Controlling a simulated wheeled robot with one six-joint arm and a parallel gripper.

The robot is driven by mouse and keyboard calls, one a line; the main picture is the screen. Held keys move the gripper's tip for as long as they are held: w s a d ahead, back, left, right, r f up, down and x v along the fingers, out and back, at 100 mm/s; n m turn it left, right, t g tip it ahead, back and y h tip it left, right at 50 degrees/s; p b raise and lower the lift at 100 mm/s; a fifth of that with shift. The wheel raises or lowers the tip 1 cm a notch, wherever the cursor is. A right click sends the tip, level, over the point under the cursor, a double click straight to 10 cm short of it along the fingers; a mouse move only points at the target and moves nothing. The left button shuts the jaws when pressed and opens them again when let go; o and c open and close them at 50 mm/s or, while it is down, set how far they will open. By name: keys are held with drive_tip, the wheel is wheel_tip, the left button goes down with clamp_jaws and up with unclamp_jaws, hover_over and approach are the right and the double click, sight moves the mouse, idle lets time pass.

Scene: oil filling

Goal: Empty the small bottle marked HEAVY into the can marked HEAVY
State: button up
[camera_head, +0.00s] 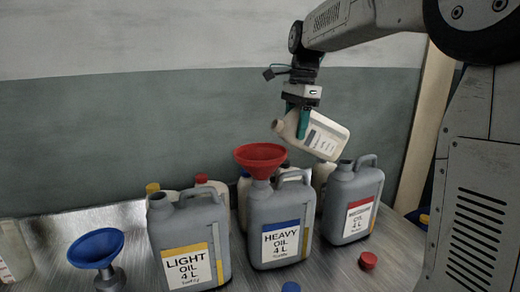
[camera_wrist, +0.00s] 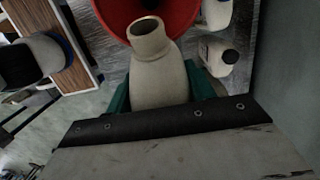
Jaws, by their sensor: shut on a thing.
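The can marked HEAVY (camera_head: 281,229) stands in the middle of the bench with a blue-edged label. A red funnel (camera_head: 261,160) sits in its mouth, and the funnel also shows in the wrist view (camera_wrist: 188,14). My gripper (camera_head: 297,120), with green fingers, is shut on a small cream bottle (camera_head: 322,137). The bottle is tilted, its open neck pointing left and lying above and to the right of the funnel. In the wrist view the bottle's open mouth (camera_wrist: 146,27) lies over the funnel's red bowl. The bottle's label is too small to read.
The LIGHT can (camera_head: 190,243) stands left of the HEAVY can, and a red-labelled can (camera_head: 352,203) stands right. A blue funnel (camera_head: 96,248) is at the left. A red cap (camera_head: 368,260) and a blue cap (camera_head: 291,287) lie in front. Several small bottles stand behind the cans.

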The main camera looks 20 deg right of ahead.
wheel_tip(320, 180, up, 2)
drive_tip(key=y, duration=0.3)
drive_tip(key=shift+r, duration=0.1)
drive_tip(key=shift+d+f+y, duration=0.2)
drive_tip(key=shift+y, duration=1)
drive_tip(key=r+y, duration=0.1)
drive_tip(key=d+r+y, duration=0.1)
drive_tip(key=r, duration=0.1)
drive_tip(key=d+r+y, duration=0.1)
drive_tip(key=shift+d+r, duration=0.1)
drive_tip(key=shift+r, duration=0.05)
drive_tip(key=shift+d+y, duration=0.25)
drive_tip(key=shift+y, duration=0.55)
drive_tip(key=shift+d+r+y, duration=0.2)
drive_tip(key=shift+r+y, duration=0.05)
drive_tip(key=shift+y, duration=0.15)
drive_tip(key=shift+d+r+y, duration=0.15)
drive_tip(key=shift+r+y, duration=0.3)
drive_tip(key=shift+r, duration=0.45)
drive_tip(key=shift+d+r+y, duration=0.1)
drive_tip(key=shift+r+y, duration=0.35)
drive_tip(key=shift+r, duration=0.4)
